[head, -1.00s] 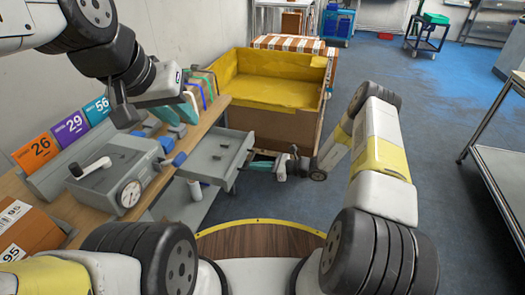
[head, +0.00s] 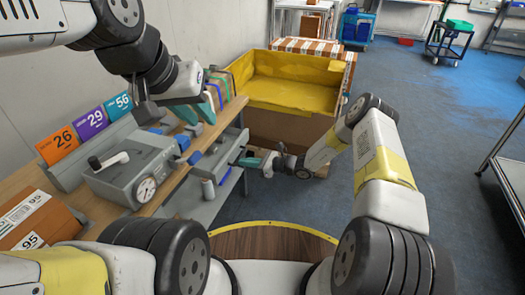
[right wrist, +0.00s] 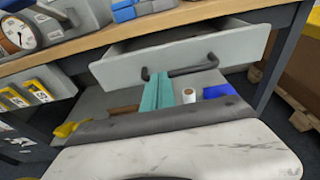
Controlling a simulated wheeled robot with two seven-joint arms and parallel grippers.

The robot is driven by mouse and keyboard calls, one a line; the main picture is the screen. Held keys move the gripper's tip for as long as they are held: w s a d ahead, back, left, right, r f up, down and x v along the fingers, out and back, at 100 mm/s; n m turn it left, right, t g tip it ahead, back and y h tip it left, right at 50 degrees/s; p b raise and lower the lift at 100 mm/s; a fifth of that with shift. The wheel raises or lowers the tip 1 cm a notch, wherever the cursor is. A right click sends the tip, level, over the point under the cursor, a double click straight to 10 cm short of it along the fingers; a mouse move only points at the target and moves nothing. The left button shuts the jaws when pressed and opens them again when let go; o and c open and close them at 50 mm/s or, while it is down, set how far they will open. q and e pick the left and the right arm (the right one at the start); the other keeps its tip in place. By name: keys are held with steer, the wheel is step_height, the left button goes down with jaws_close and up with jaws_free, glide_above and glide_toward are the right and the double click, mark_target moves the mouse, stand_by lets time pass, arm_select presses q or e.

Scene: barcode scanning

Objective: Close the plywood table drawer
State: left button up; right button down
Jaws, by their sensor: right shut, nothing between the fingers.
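The plywood table (head: 170,195) stands at the left with its grey drawer (head: 213,163) partly pulled out. In the right wrist view, the drawer front (right wrist: 215,52) faces me, with a dark bar handle (right wrist: 195,69) and part of the inside showing above. My right gripper (head: 246,161) is in front of the drawer; its teal fingers (right wrist: 157,88) are together and empty, their tips at the handle's lower edge. I cannot tell whether they touch it. My left gripper (head: 197,111) hangs over the table top, its teal fingers apparently spread.
A grey device with a dial (head: 130,170), number signs (head: 90,124) and a cardboard box (head: 35,222) stand on the table. A yellow-lined bin (head: 290,97) is just beyond the drawer. A shelf (right wrist: 105,102) lies below the drawer. Blue floor is open to the right.

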mark_target(221, 155)
steer(key=x, duration=0.3)
steer(key=r+x, duration=0.1)
steer(key=x, duration=0.3)
steer(key=r+x, duration=0.1)
steer(key=x, duration=0.2)
steer(key=shift+w+a, duration=0.2)
steer(key=shift+a, duration=0.25)
steer(key=shift+w+a, duration=0.1)
steer(key=shift+a, duration=0.15)
steer(key=shift+a+r, duration=0.15)
